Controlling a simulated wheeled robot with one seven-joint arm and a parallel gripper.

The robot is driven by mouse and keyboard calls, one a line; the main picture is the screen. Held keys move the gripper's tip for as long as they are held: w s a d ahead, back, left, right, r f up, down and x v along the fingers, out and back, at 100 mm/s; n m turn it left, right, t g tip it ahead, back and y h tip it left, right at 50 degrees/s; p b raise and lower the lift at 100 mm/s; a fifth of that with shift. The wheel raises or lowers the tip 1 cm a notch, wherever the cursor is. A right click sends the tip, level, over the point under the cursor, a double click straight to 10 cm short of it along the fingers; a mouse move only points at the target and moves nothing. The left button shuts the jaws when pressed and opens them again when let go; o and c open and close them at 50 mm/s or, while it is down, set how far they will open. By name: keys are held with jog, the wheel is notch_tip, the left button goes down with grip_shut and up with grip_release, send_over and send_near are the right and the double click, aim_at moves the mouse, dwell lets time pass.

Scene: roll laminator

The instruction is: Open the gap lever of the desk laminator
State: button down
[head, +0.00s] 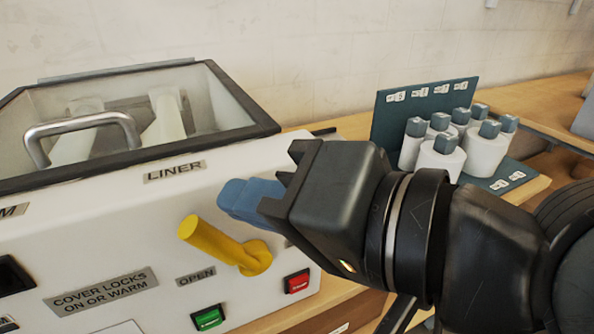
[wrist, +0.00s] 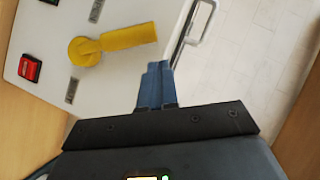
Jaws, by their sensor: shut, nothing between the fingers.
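The desk laminator (head: 120,215) is a white box with a clear, dark-framed cover on top. Its yellow gap lever (head: 222,246) sits on the front panel, with its hub at the lower right and its handle slanting up to the left, above an OPEN label (head: 196,276). The lever also shows in the wrist view (wrist: 112,45). My gripper (head: 228,198), with blue fingers, is shut and empty. In the head view it appears just above and right of the lever. In the wrist view its fingertips (wrist: 154,68) are below the handle's end, with a visible gap.
Green (head: 208,317) and red (head: 297,281) buttons sit below the lever. A metal handle (head: 82,135) is on the clear cover. A dark green rack (head: 425,95) with several white rollers (head: 440,157) stands on the wooden bench at the right, behind my arm.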

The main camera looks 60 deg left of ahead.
aim_at(190, 215)
jog(key=shift+s+a+f+n+t+h+p, duration=0.15)
jog(key=shift+s+p, duration=0.1)
jog(key=shift+s, duration=0.25)
jog(key=shift+s+d+n+t+h+p, duration=0.1)
jog(key=shift+s+n+t+p, duration=0.15)
jog(key=shift+s, duration=0.25)
jog(key=shift+s+a+f+n+t+h+p, duration=0.1)
jog(key=shift+s+p, duration=0.15)
jog(key=shift+s, duration=0.25)
jog(key=shift+s, duration=0.15)
